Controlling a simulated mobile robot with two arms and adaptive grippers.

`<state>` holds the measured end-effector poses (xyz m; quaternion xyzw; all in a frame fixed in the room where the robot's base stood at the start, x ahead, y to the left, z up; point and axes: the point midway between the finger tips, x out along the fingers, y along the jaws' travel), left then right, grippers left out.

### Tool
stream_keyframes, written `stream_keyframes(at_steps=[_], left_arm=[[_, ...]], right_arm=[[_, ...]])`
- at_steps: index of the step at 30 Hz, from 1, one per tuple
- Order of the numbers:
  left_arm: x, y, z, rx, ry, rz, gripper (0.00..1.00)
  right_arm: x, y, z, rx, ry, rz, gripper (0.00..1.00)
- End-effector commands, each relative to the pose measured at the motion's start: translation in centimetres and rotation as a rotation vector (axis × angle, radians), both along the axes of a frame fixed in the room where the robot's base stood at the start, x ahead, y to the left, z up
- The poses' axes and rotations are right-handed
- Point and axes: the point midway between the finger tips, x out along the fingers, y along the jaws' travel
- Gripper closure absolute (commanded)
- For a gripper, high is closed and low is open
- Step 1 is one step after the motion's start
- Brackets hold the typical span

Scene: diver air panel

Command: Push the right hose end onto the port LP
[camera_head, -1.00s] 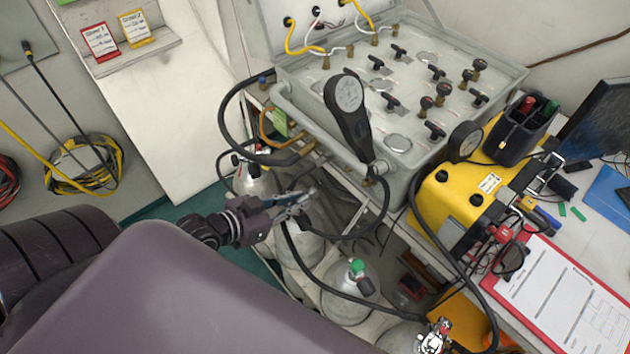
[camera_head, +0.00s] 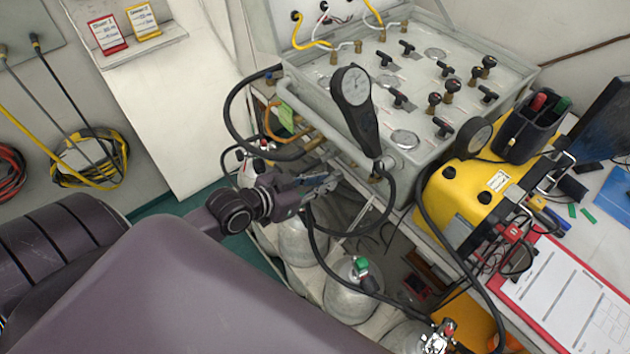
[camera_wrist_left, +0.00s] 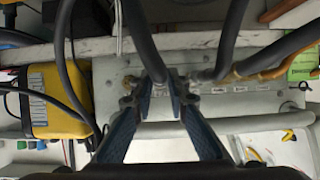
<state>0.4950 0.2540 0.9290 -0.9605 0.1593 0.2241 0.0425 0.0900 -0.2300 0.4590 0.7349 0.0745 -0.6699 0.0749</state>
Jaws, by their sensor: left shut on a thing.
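My left gripper (camera_head: 328,180) is just below the front edge of the grey air panel (camera_head: 425,85). In the left wrist view its blue-grey fingers (camera_wrist_left: 165,88) are shut on the end of a black hose (camera_wrist_left: 147,45). The fingertips are close to the panel's front face (camera_wrist_left: 225,105), which carries a row of small labels and fittings. Other dark hoses meet this face just right of the fingers. I cannot read which port is LP. The fingers hide the tip of the held hose, so I cannot tell whether it touches a port. My right gripper is not in view.
A gauge (camera_head: 354,90) stands at the panel's front edge, with a hose looping below it. A yellow case (camera_head: 462,200) is to the right. Gas cylinders (camera_head: 352,298) stand below. A pale rail (camera_wrist_left: 215,127) runs along the panel front.

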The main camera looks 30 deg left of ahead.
Motion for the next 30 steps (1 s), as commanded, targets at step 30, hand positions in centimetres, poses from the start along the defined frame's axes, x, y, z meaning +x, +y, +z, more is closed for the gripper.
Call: stream_keyframes(at_steps=[30], left_arm=[[1.8,-0.6,0.2,-0.001,-0.002,0.000,1.00]], right_arm=[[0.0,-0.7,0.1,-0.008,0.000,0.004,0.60]])
